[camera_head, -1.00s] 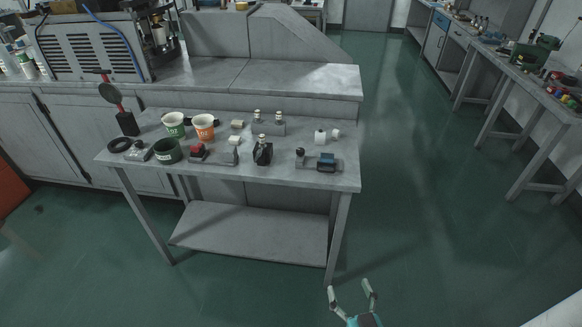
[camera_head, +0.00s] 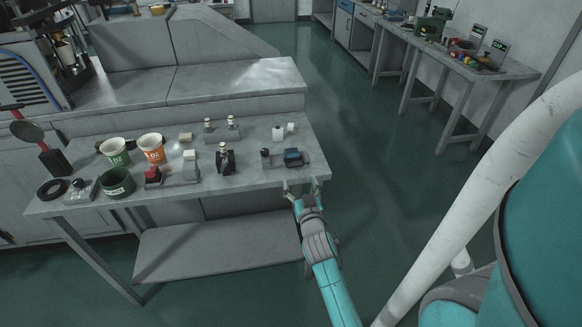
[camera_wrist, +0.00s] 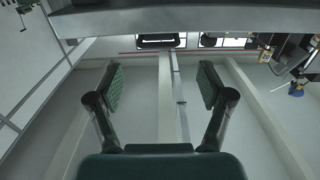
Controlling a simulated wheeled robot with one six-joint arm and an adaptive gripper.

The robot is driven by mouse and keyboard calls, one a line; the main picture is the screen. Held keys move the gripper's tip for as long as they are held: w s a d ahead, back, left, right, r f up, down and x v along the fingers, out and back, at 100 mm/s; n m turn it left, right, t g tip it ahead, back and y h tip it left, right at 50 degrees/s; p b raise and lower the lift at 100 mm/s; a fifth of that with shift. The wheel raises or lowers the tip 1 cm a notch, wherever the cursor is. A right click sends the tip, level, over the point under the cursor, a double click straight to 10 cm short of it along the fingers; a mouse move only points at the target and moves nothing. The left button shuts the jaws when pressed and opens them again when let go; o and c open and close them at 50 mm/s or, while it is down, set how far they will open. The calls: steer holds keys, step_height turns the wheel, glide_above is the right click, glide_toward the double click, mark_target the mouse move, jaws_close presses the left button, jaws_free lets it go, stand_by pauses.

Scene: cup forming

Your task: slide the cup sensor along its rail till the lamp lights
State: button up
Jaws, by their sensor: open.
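A small blue-and-dark block (camera_head: 293,156), which looks like the cup sensor, sits toward the right end of a low grey rail base (camera_head: 277,163) near the table's front right corner. A small dark knob-like piece (camera_head: 265,153) stands at the base's left end; it may be the lamp, and I see no glow on it. My gripper (camera_head: 302,187) is open and empty at the table's front edge, just in front of the sensor and apart from it. In the wrist view my gripper (camera_wrist: 162,88) has its fingers spread with nothing between them.
Floor to the table's right is clear.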

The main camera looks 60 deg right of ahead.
mark_target(290, 167)
steer(key=x, duration=0.8)
steer(key=shift+w+d, duration=0.15)
steer(key=shift+d, duration=0.05)
steer(key=c, duration=1.4)
steer(key=shift+w+a, duration=0.4)
steer(key=shift+w, duration=0.05)
steer(key=shift+c, duration=0.2)
steer(key=shift+w+a, duration=0.25)
steer(key=shift+s+d, duration=0.1)
steer(key=o, duration=1.4)
steer(key=shift+o, duration=0.2)
